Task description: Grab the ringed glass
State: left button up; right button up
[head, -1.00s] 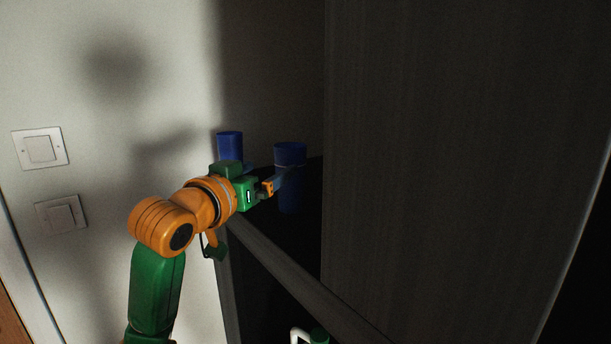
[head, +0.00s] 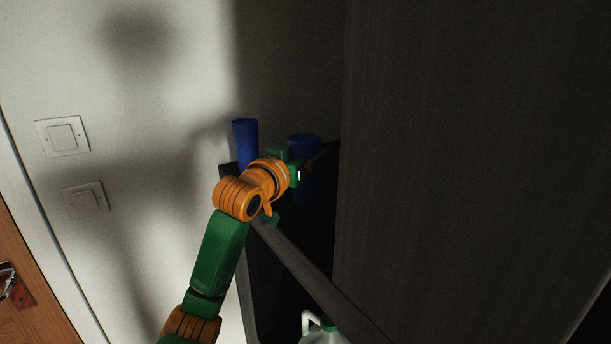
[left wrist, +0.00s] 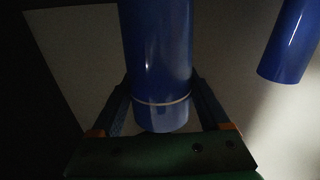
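The ringed glass, a tall blue cylinder with a thin pale ring near one end, is partly hidden behind my left gripper in the head view (head: 304,139). In the left wrist view the ringed glass (left wrist: 158,55) stands between the two fingers of my left gripper (left wrist: 160,95), close to both. The fingers are apart; firm contact does not show. In the head view my left gripper (head: 309,168) is at the glass, its fingers mostly hidden. A second blue glass (head: 245,140) stands to the left; it also shows in the left wrist view (left wrist: 290,42). My right gripper is not in view.
The glasses stand on a dark surface with a narrow front edge (head: 300,262). A tall dark panel (head: 460,150) closes off the right side. A whitish container with a green cap (head: 323,332) is below. Light switches (head: 62,136) are on the left wall.

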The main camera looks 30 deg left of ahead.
pick_arm(q)
jog(key=c, duration=0.7)
grip_shut()
jog(key=shift+w, duration=0.1)
jog(key=shift+r, duration=0.15)
